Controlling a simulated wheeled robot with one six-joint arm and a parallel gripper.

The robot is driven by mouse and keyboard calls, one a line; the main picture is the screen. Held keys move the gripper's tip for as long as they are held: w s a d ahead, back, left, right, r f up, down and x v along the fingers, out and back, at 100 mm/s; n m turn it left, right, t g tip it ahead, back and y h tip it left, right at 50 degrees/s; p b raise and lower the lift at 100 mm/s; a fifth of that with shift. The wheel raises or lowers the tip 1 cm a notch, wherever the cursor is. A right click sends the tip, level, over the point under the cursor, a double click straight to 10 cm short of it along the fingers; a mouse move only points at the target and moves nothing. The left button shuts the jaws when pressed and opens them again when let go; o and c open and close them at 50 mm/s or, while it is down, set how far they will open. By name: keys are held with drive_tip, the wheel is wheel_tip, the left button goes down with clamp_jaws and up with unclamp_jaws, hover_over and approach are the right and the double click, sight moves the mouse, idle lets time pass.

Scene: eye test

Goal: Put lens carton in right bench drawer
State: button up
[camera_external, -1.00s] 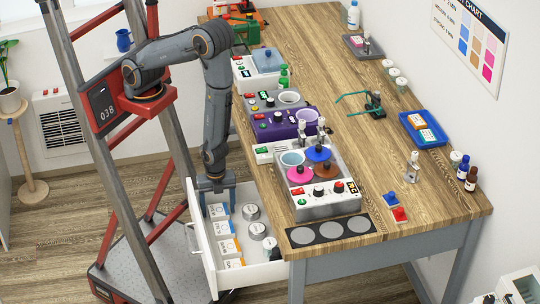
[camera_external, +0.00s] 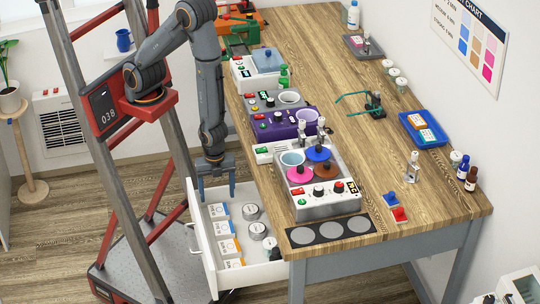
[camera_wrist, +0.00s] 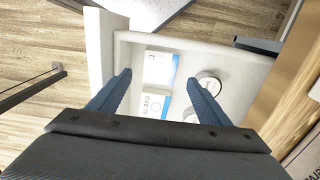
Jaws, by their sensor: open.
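The bench drawer (camera_external: 199,238) is pulled open at the left side of the bench. Several white cartons with blue or orange labels lie in a row inside it; the nearest to my gripper is a blue-labelled carton (camera_external: 220,211), and two blue-labelled cartons (camera_wrist: 160,67) show between my fingers in the wrist view. I cannot tell which is the lens carton. My gripper (camera_external: 217,195) is open and empty, pointing down over the drawer's far end, above the cartons. It also shows in the wrist view (camera_wrist: 158,78), fingers wide apart.
Several round tins (camera_external: 251,212) sit beside the cartons in the drawer. The wooden bench top (camera_external: 335,105) carries devices along its left edge, including a dye-pot unit (camera_external: 325,207) near the drawer. A blue tray (camera_external: 437,142) with small boxes stands at the right.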

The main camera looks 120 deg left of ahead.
drive_tip(key=w+a+r+n+t, duration=0.1)
drive_tip(key=a+r+n, duration=0.2)
drive_tip(key=r, duration=0.6)
drive_tip(key=w+a+r+n, duration=0.1)
drive_tip(key=a+r+n, duration=0.1)
drive_tip(key=r+n, duration=0.4)
wheel_tip(320, 180, up, 4)
drive_tip(key=shift+a+f+t+b, duration=0.1)
drive_tip(key=shift+a+t+b, duration=0.2)
drive_tip(key=shift+a+t, duration=0.1)
